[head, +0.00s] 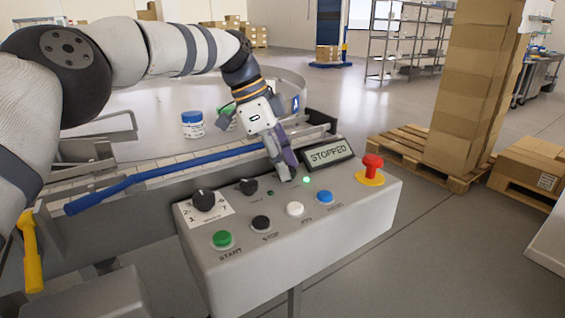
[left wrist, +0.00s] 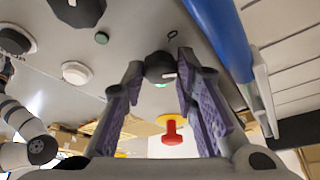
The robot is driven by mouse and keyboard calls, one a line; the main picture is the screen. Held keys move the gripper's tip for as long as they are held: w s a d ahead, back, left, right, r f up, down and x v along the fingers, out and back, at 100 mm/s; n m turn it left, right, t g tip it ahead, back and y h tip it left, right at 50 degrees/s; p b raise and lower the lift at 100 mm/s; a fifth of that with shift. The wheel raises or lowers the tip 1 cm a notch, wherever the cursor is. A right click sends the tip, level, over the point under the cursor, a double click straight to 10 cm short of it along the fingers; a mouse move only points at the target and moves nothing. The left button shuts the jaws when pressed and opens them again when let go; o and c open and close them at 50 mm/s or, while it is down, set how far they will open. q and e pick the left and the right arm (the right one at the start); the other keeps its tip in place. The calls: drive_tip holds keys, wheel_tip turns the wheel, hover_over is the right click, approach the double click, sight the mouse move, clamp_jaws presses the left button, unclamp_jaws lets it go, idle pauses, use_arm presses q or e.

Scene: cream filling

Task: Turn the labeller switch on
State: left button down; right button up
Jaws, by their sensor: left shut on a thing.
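The grey control panel (head: 330,230) has several knobs and buttons on its sloping top. My left gripper (head: 284,174) reaches down onto the panel just left of the display (head: 328,152), which reads STOPPED. In the left wrist view, a dark switch knob (left wrist: 160,66) with a pale mark sits between the purple finger pads of my left gripper (left wrist: 168,70), which is shut on it. The fingers hide this knob in the head view. A lit green lamp (head: 306,180) is close by. The knob's label cannot be read. My right gripper is not in view.
A smaller black knob (head: 249,186) and a large dial (head: 204,199) are to the left. Green (head: 222,239), black, white and blue buttons line the front. A red emergency stop (head: 372,166) stands at right. A blue rail (head: 165,177) runs behind, beside the turntable.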

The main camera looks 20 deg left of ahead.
use_arm(q)
drive_tip(key=shift+f, duration=0.15)
drive_tip(key=c, duration=1.2)
unclamp_jaws()
drive_tip(key=shift+c, duration=0.2)
